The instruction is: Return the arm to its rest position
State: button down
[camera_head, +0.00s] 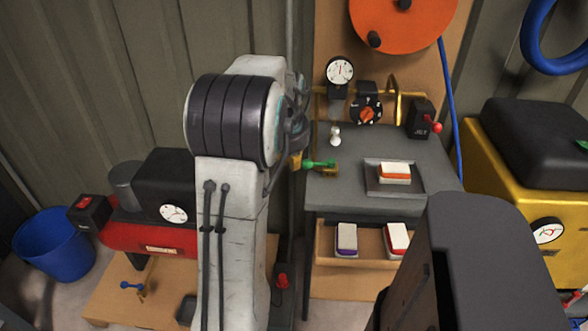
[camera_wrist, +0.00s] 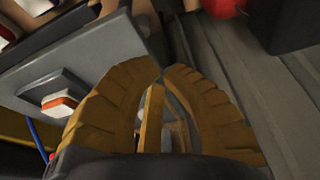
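My arm (camera_head: 232,190) stands upright in the middle of the head view, white with a black banded joint at its top. My gripper (camera_wrist: 163,70) has ribbed yellow-brown fingers, and in the wrist view their tips come together with nothing seen held between them. In the head view only a bit of the gripper (camera_head: 296,160) shows past the arm, close to a green-handled valve (camera_head: 319,164) at the left edge of the grey bench. I cannot tell whether it touches the valve.
The grey bench (camera_head: 438,160) carries gauges, a red-levered box (camera_head: 421,120) and a tray (camera_head: 373,187) with an orange-white block (camera_head: 395,173). A red compressor (camera_head: 125,238) and blue bucket (camera_head: 55,246) stand left. A yellow machine (camera_head: 500,150) stands right.

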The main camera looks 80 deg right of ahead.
jog(key=shift+v, duration=1.5)
jog(key=shift+w, duration=0.2)
